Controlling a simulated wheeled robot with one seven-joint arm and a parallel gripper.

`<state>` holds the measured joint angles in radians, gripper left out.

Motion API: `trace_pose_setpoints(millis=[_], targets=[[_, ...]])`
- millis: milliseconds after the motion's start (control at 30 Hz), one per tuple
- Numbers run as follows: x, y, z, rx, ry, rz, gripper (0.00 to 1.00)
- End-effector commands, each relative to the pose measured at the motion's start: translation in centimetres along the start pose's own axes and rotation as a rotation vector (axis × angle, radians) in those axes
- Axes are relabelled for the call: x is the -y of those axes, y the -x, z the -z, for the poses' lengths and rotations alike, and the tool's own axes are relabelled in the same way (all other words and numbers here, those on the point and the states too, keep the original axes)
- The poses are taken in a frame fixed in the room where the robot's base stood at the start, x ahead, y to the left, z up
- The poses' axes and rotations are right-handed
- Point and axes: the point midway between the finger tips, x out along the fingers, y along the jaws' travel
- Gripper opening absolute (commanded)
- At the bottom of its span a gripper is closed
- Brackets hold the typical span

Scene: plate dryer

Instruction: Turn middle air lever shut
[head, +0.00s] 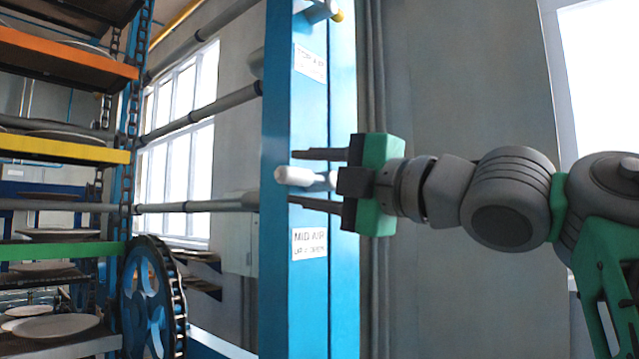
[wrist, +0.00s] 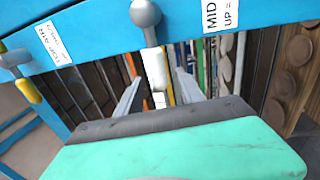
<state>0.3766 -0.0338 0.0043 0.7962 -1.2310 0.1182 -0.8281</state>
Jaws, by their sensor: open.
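The middle air lever (head: 293,176) has a white handle and sticks out from the blue post above the "MID AIR" label (head: 310,244). The palm hides part of the lever's surroundings.
The blue post (head: 279,100) stands close to my fingers. A yellow-tipped lever (head: 338,15) is higher up, by the "TOP AIR" label (head: 310,62). Grey pipes (head: 200,113) run left to a rack with plates (head: 55,325) and a blue chain wheel (head: 150,295).

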Motion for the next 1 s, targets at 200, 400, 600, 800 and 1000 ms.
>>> trace_pose_setpoints(millis=[200, 400, 600, 800, 1000], targets=[[0.1, 3.4, -0.1, 0.005, 0.0, 0.001, 0.45], [0.1, 4.1, 0.1, -0.001, -0.002, 0.002, 0.45], [0.1, 4.0, 0.1, -0.001, -0.002, 0.001, 0.45], [0.0, 3.5, -1.7, 0.048, -0.091, -0.005, 0.45], [7.3, 2.5, -11.5, 0.381, -0.642, 0.027, 0.45]])
